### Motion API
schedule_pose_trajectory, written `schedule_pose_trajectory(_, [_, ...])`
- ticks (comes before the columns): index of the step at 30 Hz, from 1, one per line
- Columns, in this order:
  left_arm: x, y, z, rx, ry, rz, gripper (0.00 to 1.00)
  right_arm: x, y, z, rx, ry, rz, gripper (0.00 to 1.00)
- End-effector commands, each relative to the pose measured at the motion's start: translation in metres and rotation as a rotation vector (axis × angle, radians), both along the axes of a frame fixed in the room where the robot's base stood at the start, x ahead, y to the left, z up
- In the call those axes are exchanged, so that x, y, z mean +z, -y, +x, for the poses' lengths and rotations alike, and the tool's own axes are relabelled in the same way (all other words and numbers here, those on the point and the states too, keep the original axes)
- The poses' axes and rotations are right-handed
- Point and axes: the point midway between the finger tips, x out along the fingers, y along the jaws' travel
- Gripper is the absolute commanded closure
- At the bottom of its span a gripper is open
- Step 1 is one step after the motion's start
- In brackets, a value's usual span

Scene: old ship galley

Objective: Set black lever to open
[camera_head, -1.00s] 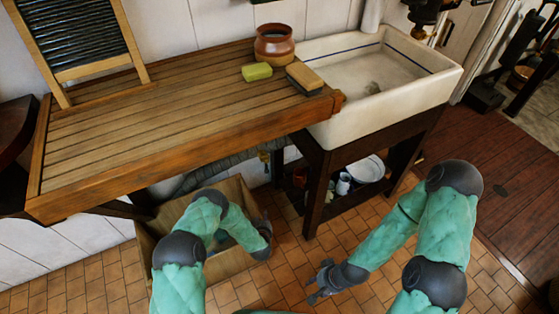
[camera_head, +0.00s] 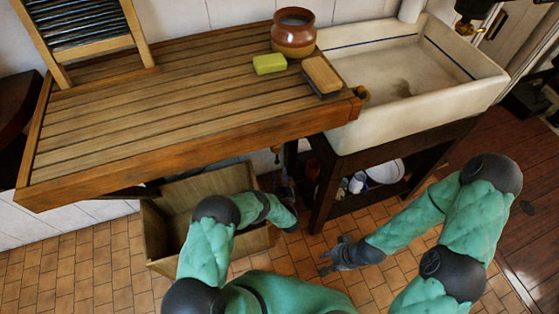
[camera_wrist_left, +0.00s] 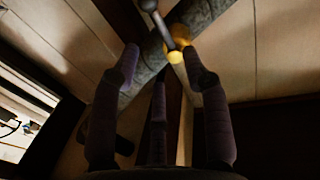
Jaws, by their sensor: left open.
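The brass valve also shows small under the counter in the head view (camera_head: 276,156). My left gripper (camera_head: 286,185) reaches up under the counter's front edge. In the wrist view its fingers (camera_wrist_left: 160,60) are apart and empty, with the lever's lower end and valve beyond the gap between the tips. My right gripper (camera_head: 331,256) is low over the tiled floor, fingers spread and empty.
The wooden draining counter (camera_head: 150,130) overhangs the left gripper. A wooden crate (camera_head: 155,235) stands by my left arm. A sink stand leg (camera_head: 325,185) is just right of the left gripper. The white sink (camera_head: 430,95) is at right. Open tiled floor lies in front.

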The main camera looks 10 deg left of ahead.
Motion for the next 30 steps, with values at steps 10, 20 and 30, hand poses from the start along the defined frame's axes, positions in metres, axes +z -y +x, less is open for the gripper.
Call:
schedule_pose_trajectory(10, [-0.002, -0.023, 0.056, 0.000, 0.002, 0.001, 0.54, -0.025, 0.000, 0.000, 0.000, 0.000, 0.000, 0.60])
schedule_pose_trajectory(20, [-0.001, -0.031, 0.075, -0.001, -0.001, 0.000, 0.54, -0.032, 0.000, 0.000, 0.000, 0.001, 0.000, 0.60])
schedule_pose_trajectory(30, [0.000, -0.032, 0.076, -0.001, -0.001, 0.000, 0.85, -0.031, 0.000, 0.000, 0.000, 0.001, 0.000, 0.60])
